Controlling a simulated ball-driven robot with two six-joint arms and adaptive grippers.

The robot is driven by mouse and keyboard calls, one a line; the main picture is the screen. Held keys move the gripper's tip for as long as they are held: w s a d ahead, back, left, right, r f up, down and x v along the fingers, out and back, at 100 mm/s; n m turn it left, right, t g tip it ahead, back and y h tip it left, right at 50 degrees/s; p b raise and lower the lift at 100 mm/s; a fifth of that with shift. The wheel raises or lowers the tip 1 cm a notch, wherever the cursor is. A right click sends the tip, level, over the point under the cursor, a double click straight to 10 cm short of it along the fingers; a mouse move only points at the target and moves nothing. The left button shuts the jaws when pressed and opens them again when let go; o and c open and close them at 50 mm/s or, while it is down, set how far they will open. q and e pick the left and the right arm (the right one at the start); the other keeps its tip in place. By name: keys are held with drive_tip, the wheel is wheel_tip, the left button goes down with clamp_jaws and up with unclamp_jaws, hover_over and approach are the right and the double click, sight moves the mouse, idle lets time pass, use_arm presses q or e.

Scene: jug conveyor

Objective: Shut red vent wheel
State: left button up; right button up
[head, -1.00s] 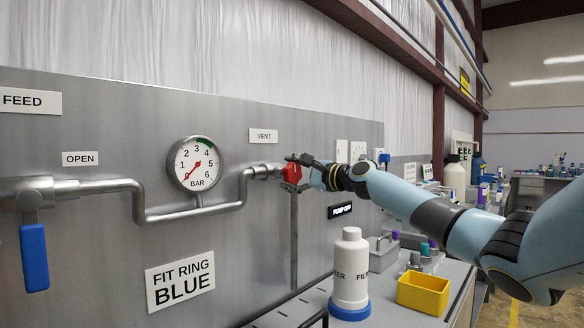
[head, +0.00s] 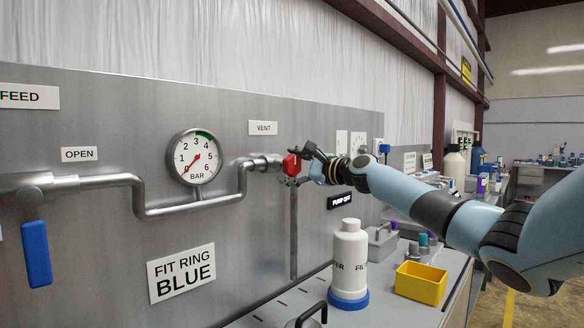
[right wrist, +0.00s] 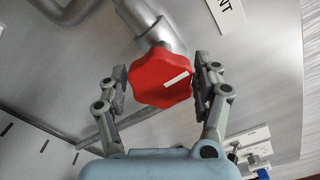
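The red vent wheel (head: 291,164) sits on the end of the grey pipe under the VENT label (head: 263,128). It also shows in the right wrist view (right wrist: 160,80), with a white mark on its face pointing up and right. My right gripper (head: 304,167) is at the wheel, coming from the right. In the right wrist view its two fingers (right wrist: 159,82) are spread, one on each side of the wheel. They look open, with only narrow gaps to the rim. My left gripper is not in view.
A pressure gauge (head: 195,157) reads near 0. A blue-handled lever (head: 36,253) hangs at the left. A white bottle with a blue base (head: 349,262) and a yellow bin (head: 420,283) stand on the bench below my right arm.

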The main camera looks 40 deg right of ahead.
drive_tip(key=shift+o, duration=1)
drive_tip(key=shift+s, duration=0.1)
drive_tip(key=s, duration=0.7)
drive_tip(key=shift+d, duration=0.3)
drive_tip(key=shift+s, duration=0.1)
